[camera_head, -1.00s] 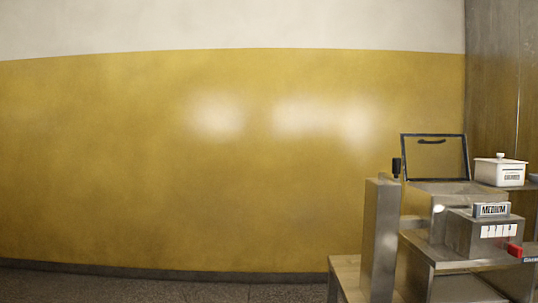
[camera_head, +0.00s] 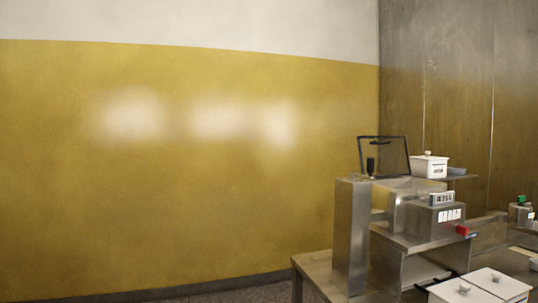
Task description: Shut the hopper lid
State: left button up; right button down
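The hopper lid (camera_head: 384,137) stands raised at the back of the steel machine. It is a clear panel with a dark frame, and the yellow wall shows through it. The hopper (camera_head: 400,187) is the steel box below and in front of the lid, and its inside cannot be made out. A black knob or handle (camera_head: 370,166) stands at the lid's lower left. Neither of my grippers shows in the head view.
A tall steel column (camera_head: 350,235) stands at the machine's left front. A white lidded box (camera_head: 429,166) sits on a shelf right of the lid. A box with a label display (camera_head: 434,217) and red knob (camera_head: 462,230) is in front. White lidded containers (camera_head: 482,289) stand at the lower right.

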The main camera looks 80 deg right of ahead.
aim_at(374, 142)
jog(key=z, duration=1.95)
jog(key=i, duration=4.35)
jog(key=u, duration=5.85)
